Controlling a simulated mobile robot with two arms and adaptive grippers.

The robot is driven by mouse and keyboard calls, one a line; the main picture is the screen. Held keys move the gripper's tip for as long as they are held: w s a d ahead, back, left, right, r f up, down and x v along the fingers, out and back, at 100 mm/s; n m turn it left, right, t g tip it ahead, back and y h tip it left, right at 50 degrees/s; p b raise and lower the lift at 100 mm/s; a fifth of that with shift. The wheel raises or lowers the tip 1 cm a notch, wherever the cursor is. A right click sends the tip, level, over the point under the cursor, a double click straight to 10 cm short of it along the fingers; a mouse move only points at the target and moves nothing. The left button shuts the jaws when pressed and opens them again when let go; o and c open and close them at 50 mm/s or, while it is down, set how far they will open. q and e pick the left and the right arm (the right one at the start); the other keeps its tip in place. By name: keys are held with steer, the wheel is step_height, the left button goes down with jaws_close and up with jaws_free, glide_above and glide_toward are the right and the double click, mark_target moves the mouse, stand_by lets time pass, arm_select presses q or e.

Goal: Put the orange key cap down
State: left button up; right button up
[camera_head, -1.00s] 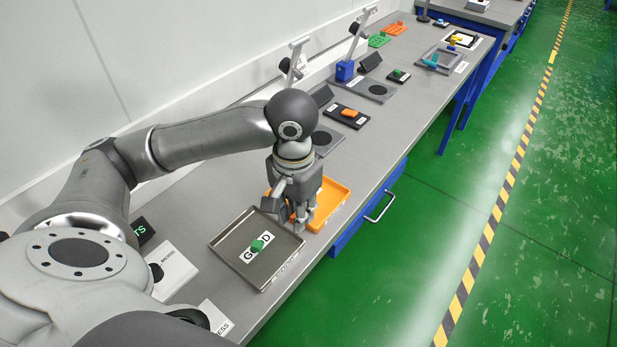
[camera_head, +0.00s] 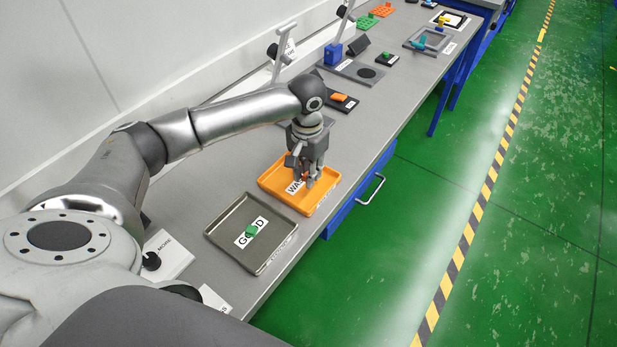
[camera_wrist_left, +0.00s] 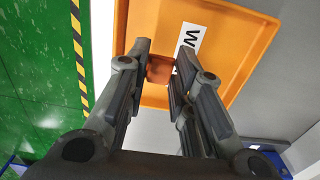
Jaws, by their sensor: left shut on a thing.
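The orange key cap (camera_wrist_left: 160,70) is between the fingers of my left gripper (camera_wrist_left: 160,62) in the left wrist view. The gripper is shut on it. In the head view my left gripper (camera_head: 309,180) points down over the orange tray (camera_head: 325,204), whose white label starts with "WA" and is partly hidden by the fingers. The tray also fills the upper part of the wrist view (camera_wrist_left: 225,30). I cannot tell whether the cap touches the tray floor. My right gripper is not in view.
A dark metal tray (camera_head: 270,257) labelled GOOD, with a green cap (camera_head: 251,231) in it, sits nearer. Another orange piece (camera_head: 339,97) lies on a dark block behind the gripper. The bench's front edge runs close along the trays.

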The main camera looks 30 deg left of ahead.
arm_select(q)
steer(key=shift+w+a+f, duration=0.1)
steer(key=shift+w+f, duration=0.2)
steer(key=shift+f, duration=0.1)
step_height(320, 180, down, 2)
steer(key=shift+f+p, duration=0.1)
steer(key=shift+p, duration=0.4)
steer(key=shift+w+f, duration=0.1)
steer(key=shift+f, duration=0.45)
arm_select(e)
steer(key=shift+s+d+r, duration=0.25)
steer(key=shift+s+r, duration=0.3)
arm_select(q)
steer(key=o, duration=0.7)
steer(key=shift+f, duration=0.1)
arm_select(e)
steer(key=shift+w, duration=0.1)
